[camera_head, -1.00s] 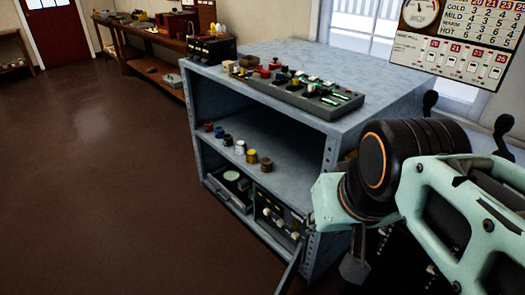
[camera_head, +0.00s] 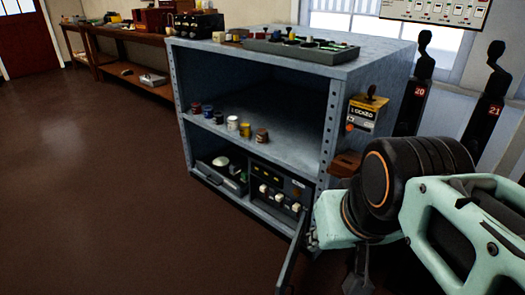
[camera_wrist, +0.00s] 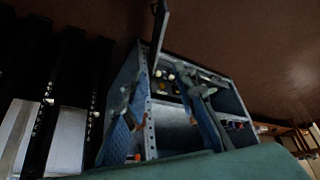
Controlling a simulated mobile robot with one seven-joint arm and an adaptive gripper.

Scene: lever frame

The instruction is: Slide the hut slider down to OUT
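No slider labelled hut or OUT can be read in either view. A dark control unit (camera_head: 277,190) with several pale knobs sits in the lower right compartment of the blue-grey cabinet; its marks are too small to read. In the head view my arm's wrist covers the area right of the cabinet's lower corner, and the fingers are mostly hidden.
A dark door or flap (camera_head: 292,252) stands open at the cabinet's (camera_head: 345,70) lower front corner. A box marked LOCKED (camera_head: 363,116) is on its right side. Levers 20 (camera_head: 418,92) and 21 (camera_head: 490,107) stand at the right. Small pots line the shelf. The brown floor at left is clear.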

